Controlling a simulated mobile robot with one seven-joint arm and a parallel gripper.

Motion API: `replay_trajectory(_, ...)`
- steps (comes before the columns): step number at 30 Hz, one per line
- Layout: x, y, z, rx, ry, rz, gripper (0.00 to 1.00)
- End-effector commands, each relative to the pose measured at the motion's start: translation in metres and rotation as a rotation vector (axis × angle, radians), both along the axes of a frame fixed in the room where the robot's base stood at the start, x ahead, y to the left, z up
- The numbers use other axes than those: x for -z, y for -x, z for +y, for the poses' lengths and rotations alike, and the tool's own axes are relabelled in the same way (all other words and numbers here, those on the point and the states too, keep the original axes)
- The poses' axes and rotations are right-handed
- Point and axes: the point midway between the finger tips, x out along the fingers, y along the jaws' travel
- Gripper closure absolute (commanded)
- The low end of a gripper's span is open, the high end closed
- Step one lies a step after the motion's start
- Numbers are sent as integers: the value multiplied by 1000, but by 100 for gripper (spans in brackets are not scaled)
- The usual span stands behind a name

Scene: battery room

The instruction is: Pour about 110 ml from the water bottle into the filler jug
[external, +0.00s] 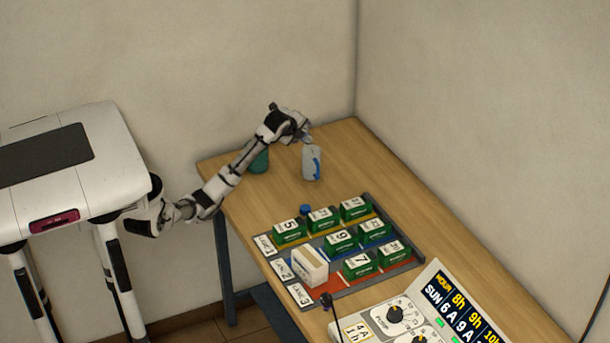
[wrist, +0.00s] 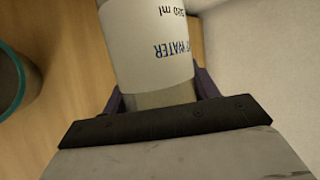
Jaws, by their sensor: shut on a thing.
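The water bottle (external: 311,163) is pale with blue marking and stands roughly upright near the table's far end. In the wrist view the bottle (wrist: 148,45) shows a white label reading WATER, upside down. My gripper (external: 307,139) is shut on the bottle's upper part, above the label; the wrist view shows the gripper (wrist: 160,100) around it. Whether the bottle's base touches the table cannot be told. A teal-green vessel, likely the filler jug (external: 260,161), stands left of the bottle, partly hidden by my arm. Its teal rim (wrist: 19,80) shows at the wrist view's left edge.
A tray (external: 408,266) with coloured rows holds several green battery blocks and a white box (external: 309,266). A small blue-topped item (external: 305,211) stands at its back edge. A control panel (external: 400,318) lies in front. Walls close off the table's back and right.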

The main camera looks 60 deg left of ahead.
Motion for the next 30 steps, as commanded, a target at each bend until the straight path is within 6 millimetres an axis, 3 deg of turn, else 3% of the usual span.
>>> replay_trajectory(30,-4,1,9,1,-43,3,73)
